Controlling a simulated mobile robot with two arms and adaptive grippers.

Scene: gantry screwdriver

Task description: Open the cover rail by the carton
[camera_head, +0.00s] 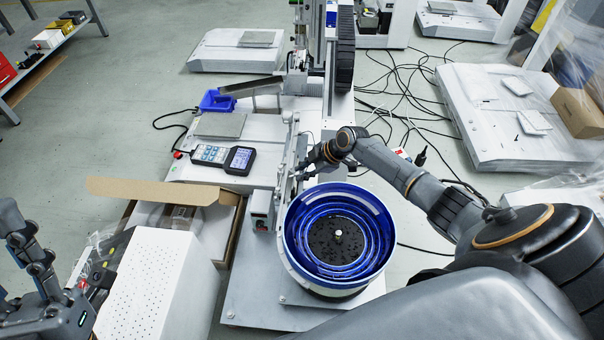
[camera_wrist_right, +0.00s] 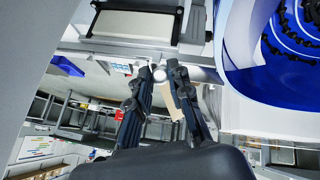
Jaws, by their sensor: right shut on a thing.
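The cover rail (camera_head: 292,138) is a narrow grey upright strip just behind the blue bowl feeder (camera_head: 338,240). My right gripper (camera_head: 301,171) reaches in from the right and is shut on the rail's near end, left of my wrist. In the right wrist view the fingertips (camera_wrist_right: 160,73) stand either side of a small pale round part; the exact contact is hard to see. The open carton (camera_head: 160,191) with a raised brown flap stands left of the bowl. My left gripper (camera_head: 36,254) is at the lower left, away from the rail; its fingers are unclear.
A handheld controller (camera_head: 224,157) lies on the white plate behind the carton, near a blue bin (camera_head: 217,101). A white perforated box (camera_head: 146,285) stands at the front left. Black cables (camera_head: 404,88) lie on the floor behind my right arm.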

